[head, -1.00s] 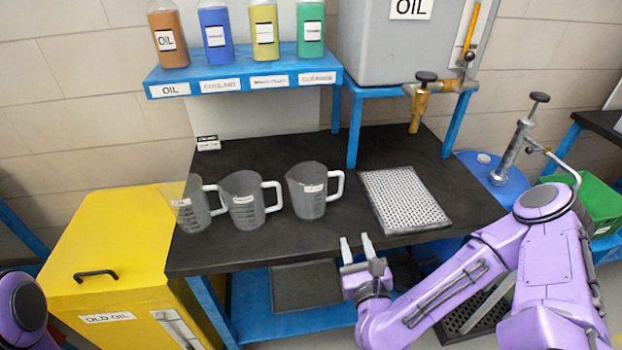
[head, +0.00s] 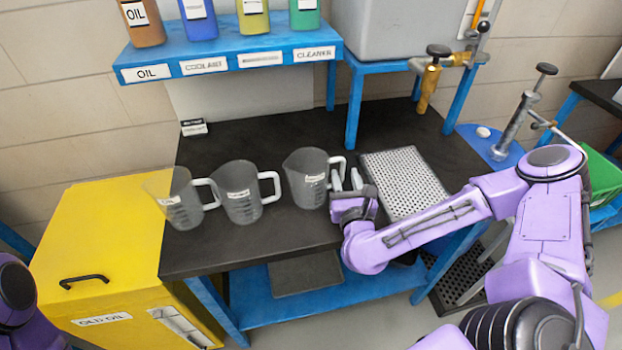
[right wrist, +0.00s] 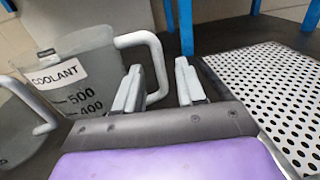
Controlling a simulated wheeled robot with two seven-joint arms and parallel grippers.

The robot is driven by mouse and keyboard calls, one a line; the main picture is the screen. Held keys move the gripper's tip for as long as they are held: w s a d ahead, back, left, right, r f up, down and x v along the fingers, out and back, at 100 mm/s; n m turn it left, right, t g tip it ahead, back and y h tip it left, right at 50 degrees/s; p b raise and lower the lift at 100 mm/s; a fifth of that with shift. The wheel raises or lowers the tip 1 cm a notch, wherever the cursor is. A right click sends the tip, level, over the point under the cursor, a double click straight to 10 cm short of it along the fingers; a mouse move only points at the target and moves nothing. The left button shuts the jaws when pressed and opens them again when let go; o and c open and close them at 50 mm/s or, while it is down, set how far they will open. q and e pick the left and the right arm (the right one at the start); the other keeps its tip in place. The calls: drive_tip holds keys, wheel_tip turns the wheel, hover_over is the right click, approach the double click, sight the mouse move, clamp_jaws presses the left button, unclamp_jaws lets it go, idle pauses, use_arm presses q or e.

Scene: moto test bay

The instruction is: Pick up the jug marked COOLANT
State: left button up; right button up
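The jug marked COOLANT (right wrist: 75,80) is a clear grey measuring jug with a white handle, upright on the black bench. In the head view it is the rightmost of three jugs (head: 306,180). Its label reads clearly in the right wrist view. My right gripper (head: 347,180) is open and empty, its fingers (right wrist: 155,90) just right of the jug. In the right wrist view the left finger overlaps the lower part of the handle; I cannot tell whether they touch. My left gripper is out of view; only a purple part of my left arm shows at the left edge.
Two similar jugs, a middle one (head: 241,192) and a left one (head: 183,198), stand left of it. A perforated drip tray (head: 405,182) lies on the bench (head: 240,140) to the right. A blue shelf (head: 225,63) with bottles hangs behind. A brass tap (head: 429,85) overhangs the back right.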

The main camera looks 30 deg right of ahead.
sight(343, 170)
drive_tip(key=x, duration=0.2)
drive_tip(key=p+x, duration=0.1)
drive_tip(key=shift+r, duration=0.25)
drive_tip(key=shift+w+d+f, duration=0.1)
drive_tip(key=shift+w+f, duration=0.05)
drive_tip(key=shift+w, duration=0.2)
clamp_jaws()
